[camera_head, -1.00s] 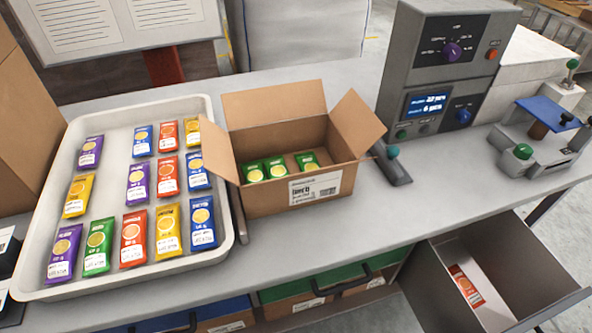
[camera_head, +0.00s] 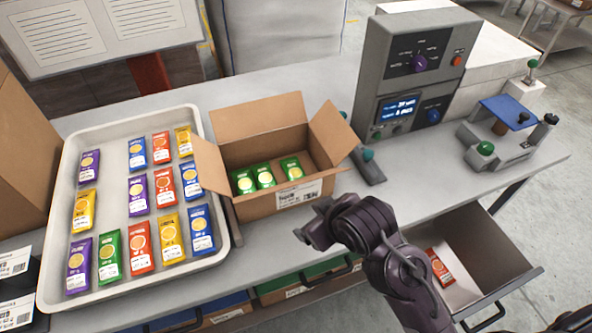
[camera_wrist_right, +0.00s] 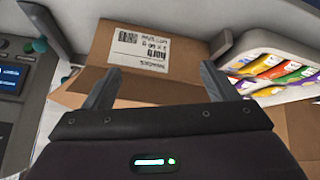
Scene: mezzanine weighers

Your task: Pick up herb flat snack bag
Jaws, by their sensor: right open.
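Several green flat snack bags with a yellow round print show in the head view. One green bag (camera_head: 109,256) lies in the front row of the white tray (camera_head: 222,250). Three more green bags (camera_head: 265,176) stand in a row inside the open cardboard box (camera_head: 262,205). Which of them is the herb bag I cannot read. My right gripper (camera_head: 312,226) is in front of the box's right front corner, above the bench edge, and empty. In the right wrist view its open fingers (camera_wrist_right: 158,86) point towards the box's labelled side (camera_wrist_right: 150,50). My left gripper is out of view.
The tray also holds purple, yellow, blue and orange bags. A grey weighing machine (camera_head: 408,75) and a blue-topped device (camera_head: 505,115) stand on the right. An open drawer (camera_head: 490,255) with an orange bag (camera_head: 440,267) juts out at lower right. The box flaps stick outward.

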